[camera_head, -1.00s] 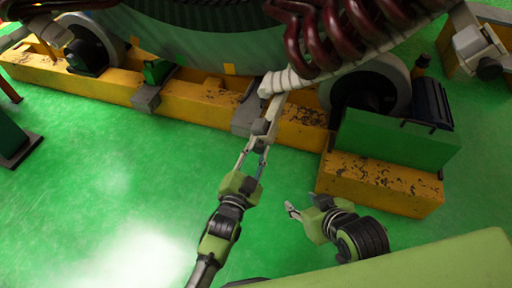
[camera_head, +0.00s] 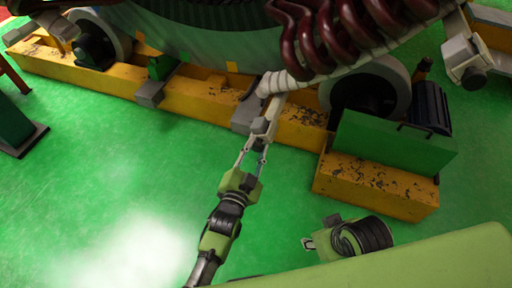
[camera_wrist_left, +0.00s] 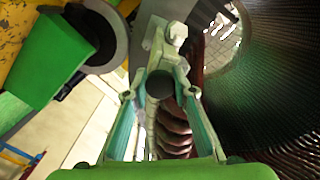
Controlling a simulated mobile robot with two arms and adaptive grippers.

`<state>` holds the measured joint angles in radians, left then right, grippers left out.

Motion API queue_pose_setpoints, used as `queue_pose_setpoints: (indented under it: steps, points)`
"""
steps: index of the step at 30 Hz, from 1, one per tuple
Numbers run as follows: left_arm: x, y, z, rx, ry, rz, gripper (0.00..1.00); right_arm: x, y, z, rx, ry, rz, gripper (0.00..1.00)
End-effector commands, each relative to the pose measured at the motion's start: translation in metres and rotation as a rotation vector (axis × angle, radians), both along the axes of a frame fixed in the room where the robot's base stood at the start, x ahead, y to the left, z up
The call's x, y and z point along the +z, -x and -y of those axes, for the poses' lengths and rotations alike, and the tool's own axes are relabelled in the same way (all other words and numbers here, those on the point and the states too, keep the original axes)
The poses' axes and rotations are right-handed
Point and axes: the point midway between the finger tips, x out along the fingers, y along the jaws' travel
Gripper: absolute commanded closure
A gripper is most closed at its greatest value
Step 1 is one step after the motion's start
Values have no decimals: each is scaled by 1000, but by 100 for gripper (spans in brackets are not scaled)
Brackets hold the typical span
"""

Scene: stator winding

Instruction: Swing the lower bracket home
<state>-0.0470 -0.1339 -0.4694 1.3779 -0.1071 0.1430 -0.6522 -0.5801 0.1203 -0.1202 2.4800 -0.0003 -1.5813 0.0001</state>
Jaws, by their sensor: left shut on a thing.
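The lower bracket (camera_head: 266,118) is a pale grey arm hanging from the white-wrapped end of the dark red coils, in front of the yellow base. My left gripper (camera_head: 252,156) reaches up from the floor side and is shut on the bracket's lower end. In the left wrist view a dark round end (camera_wrist_left: 161,84) of the bracket sits between the fingertips, with the bracket's pale body (camera_wrist_left: 166,42) beyond it. My right gripper (camera_head: 309,243) is apart from the bracket, low and to the right; its jaw state is unclear.
The yellow base (camera_head: 200,98) runs behind the bracket. A roller wheel (camera_head: 393,75) and a green box (camera_head: 385,142) stand to the right. Dark red coils (camera_head: 325,35) hang above.

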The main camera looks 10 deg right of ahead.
Motion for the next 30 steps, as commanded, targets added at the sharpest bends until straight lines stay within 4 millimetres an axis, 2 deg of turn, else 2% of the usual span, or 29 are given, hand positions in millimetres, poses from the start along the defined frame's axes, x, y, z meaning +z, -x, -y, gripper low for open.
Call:
queue_pose_setpoints:
  steps: [1, 2, 3, 5, 17, 20, 30]
  points:
    - [6, 4, 10, -13, 11, 8, 100, 0, 0, 0, 0, 0, 0, 60]
    - [6, 4, 10, -14, 11, 9, 100, 0, 0, 0, 0, 0, 0, 60]
    - [7, 4, 10, -13, 11, 10, 73, 0, 0, 0, 0, 0, 0, 60]
    - [7, 4, 10, -14, 11, 9, 58, 0, 0, 0, 0, 0, 0, 60]
    - [3, 6, 4, -10, 5, 5, 58, 1, -1, 0, -1, -2, 3, 60]
    - [2, 16, -1, -9, 3, 3, 58, 0, -1, 0, -1, -2, 3, 60]
    - [4, 79, -33, -12, 5, 2, 58, 0, 0, 0, 0, 0, 2, 60]
